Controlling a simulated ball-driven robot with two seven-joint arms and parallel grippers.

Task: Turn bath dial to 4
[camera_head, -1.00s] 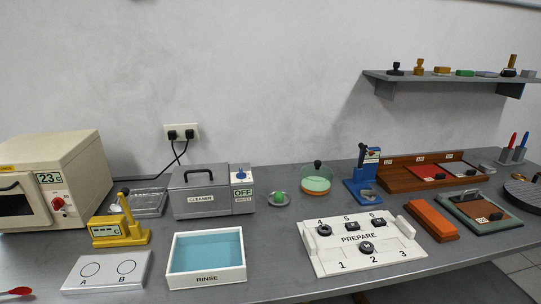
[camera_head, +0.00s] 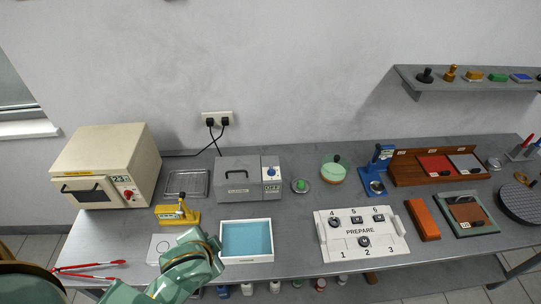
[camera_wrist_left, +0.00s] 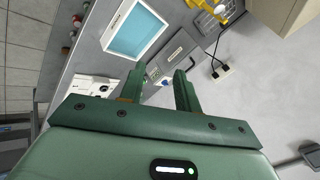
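The bath is a grey box labelled CLEANER (camera_head: 237,181), toward the back of the bench in the head view. Its right-hand panel has a blue dial (camera_head: 270,171) above a display reading OFF (camera_head: 272,187). The bath also shows in the left wrist view (camera_wrist_left: 176,48), beyond my fingers. My left gripper (camera_wrist_left: 158,82) has its two green fingers apart with nothing between them. In the head view my left arm reaches in from the lower left, short of the bath and left of the rinse tray. My right gripper is not in view.
The blue-filled RINSE tray (camera_head: 247,259) stands in front of the bath. A yellow stand (camera_head: 178,214) is to its left. A lidded green dish (camera_head: 333,171) and a small round dish with a green piece (camera_head: 300,186) are right of the bath. A white PREPARE board (camera_head: 360,254) lies front right.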

